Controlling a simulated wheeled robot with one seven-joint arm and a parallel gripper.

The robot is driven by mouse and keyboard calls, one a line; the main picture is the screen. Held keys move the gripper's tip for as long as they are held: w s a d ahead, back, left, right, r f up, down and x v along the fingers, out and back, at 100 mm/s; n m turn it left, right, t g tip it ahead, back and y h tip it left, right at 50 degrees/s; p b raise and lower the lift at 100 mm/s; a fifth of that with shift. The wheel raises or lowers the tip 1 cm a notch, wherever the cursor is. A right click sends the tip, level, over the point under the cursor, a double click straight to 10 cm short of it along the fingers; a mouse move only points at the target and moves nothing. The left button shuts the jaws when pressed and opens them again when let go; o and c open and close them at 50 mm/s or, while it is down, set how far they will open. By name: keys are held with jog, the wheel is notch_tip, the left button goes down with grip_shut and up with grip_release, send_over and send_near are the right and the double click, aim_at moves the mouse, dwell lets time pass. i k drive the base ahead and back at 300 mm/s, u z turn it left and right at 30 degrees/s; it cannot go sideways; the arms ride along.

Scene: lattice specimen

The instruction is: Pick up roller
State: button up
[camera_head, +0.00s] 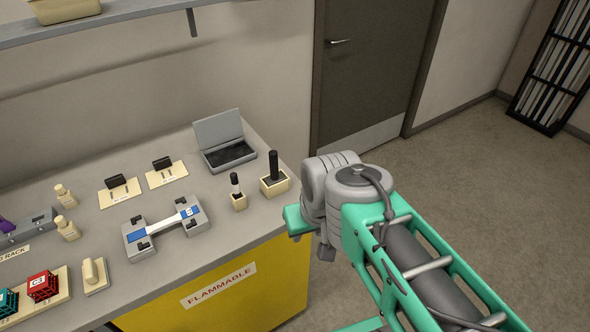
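I cannot tell for sure which thing is the roller. Two upright black-topped tools stand in cream holders at the right end of the grey bench: a thick black one (273,166) and a slimmer one with a pale lower part (236,186). A short cream rounded piece (94,272) sits on a small cream base at the front left. My arm reaches in from the lower right, and its grey joint is right of the bench corner, apart from these things. My gripper cannot be made out in this view.
An open grey case (225,141) stands at the back. Black pieces on cream plates (118,190), cream bottles (66,228) and a grey fixture with a specimen (165,228) fill the middle. Red and teal lattice cubes (42,286) are front left. A shelf (110,20) hangs above.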

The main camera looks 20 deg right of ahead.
aim_at(275, 176)
jog(key=u, duration=0.05)
jog(key=i, duration=0.45)
jog(key=u, duration=2.55)
jog(key=k, duration=0.5)
jog(key=u, duration=0.05)
